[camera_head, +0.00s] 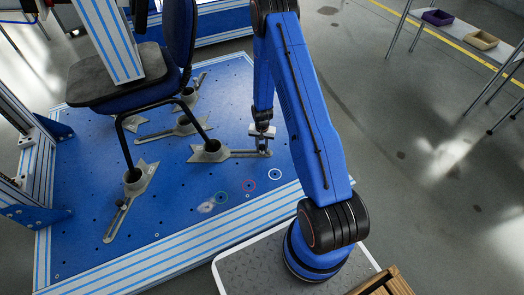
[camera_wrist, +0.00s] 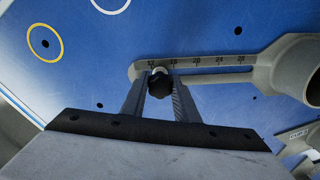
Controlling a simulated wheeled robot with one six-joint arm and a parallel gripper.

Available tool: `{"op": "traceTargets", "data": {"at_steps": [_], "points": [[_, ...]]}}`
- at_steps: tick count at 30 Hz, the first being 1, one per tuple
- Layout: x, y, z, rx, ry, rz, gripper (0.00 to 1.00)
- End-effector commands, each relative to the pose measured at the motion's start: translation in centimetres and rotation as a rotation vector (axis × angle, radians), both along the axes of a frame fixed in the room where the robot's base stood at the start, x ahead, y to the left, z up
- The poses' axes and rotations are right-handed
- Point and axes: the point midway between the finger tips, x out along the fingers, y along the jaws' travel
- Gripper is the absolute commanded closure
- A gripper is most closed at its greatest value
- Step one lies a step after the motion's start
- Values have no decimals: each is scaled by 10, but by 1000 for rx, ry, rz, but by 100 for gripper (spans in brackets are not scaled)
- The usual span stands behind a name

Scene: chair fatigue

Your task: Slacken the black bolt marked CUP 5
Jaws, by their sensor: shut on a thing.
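The black bolt (camera_wrist: 159,84) is a knobbed head at the low-number end of a grey slotted arm (camera_wrist: 205,70) with a printed scale. My gripper (camera_wrist: 160,88) is shut on the bolt, one finger on each side. In the head view my gripper (camera_head: 262,133) points down at the right end of the arm (camera_head: 240,154), and the bolt is hard to make out there. The arm's grey cup (camera_head: 210,151) holds a chair leg and also shows in the wrist view (camera_wrist: 296,66). A small label (camera_wrist: 298,133) at the lower right seems to read CUP 5.
The office chair (camera_head: 120,80) stands with its legs in grey cups on the blue perforated plate (camera_head: 90,215).

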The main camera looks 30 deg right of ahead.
Motion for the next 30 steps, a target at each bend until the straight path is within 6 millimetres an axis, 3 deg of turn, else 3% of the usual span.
{"op": "traceTargets", "data": {"at_steps": [9,22,30], "points": [[0,0,0,0,0,279,96],[0,0,0,0,0,333,96],[0,0,0,0,0,575,96]]}}
